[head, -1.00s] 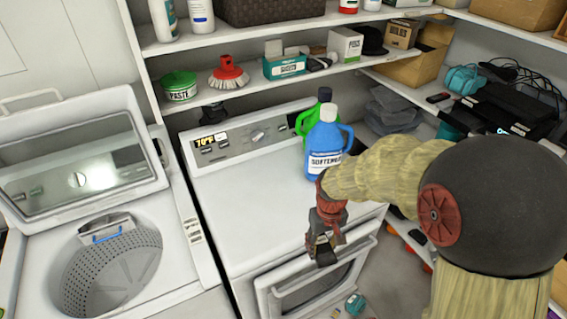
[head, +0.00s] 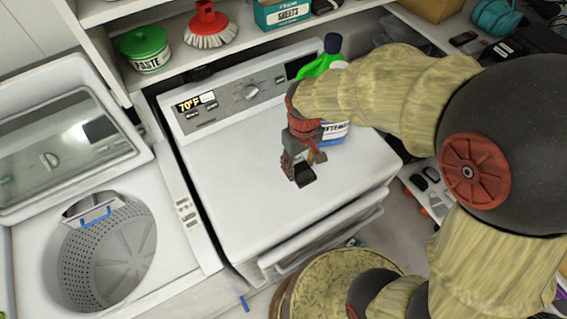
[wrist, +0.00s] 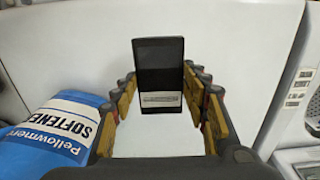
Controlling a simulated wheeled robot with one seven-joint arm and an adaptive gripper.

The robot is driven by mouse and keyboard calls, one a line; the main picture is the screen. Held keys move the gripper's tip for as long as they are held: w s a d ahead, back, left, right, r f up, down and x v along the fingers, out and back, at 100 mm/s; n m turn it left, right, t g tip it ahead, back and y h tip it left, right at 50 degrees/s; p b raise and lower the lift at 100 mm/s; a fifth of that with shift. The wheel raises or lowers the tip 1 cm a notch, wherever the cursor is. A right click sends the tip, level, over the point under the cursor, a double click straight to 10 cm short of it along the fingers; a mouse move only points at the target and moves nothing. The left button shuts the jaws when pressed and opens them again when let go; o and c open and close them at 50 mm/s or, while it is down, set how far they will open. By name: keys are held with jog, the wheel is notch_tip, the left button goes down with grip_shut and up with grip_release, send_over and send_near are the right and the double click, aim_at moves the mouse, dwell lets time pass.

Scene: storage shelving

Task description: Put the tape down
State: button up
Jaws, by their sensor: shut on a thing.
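The tape (wrist: 158,70) is a black, flat, oblong block with a pale label strip. It sits between the two fingers of my gripper (wrist: 160,88) in the wrist view, with its far end sticking out past the fingertips. In the head view my gripper (head: 300,166) points down over the white top of the dryer (head: 240,165), with the dark tape (head: 304,176) at its tips. I cannot tell whether the tape touches the white surface or hangs just above it.
A blue softener bottle (wrist: 52,135) stands close beside my gripper, with a green bottle (head: 322,62) behind it. An open washer (head: 175,235) stands at the left. A shelf with a green paste tub (head: 147,50) runs behind. The dryer top's left part is clear.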

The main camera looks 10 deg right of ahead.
send_over(283, 173)
jog(key=f, duration=0.6)
jog(key=shift+s+d+b, duration=0.1)
jog(key=shift+d+b, duration=0.1)
jog(key=shift+b, duration=0.2)
jog(key=shift+w+a+f, duration=0.1)
jog(key=shift+f, duration=0.85)
jog(key=shift+w+a+f, duration=0.1)
jog(key=shift+f, duration=0.85)
jog(key=shift+b, duration=0.3)
jog(key=shift+f, duration=0.2)
jog(key=o, duration=1.2)
jog(key=shift+r, duration=0.1)
jog(key=shift+r, duration=0.1)
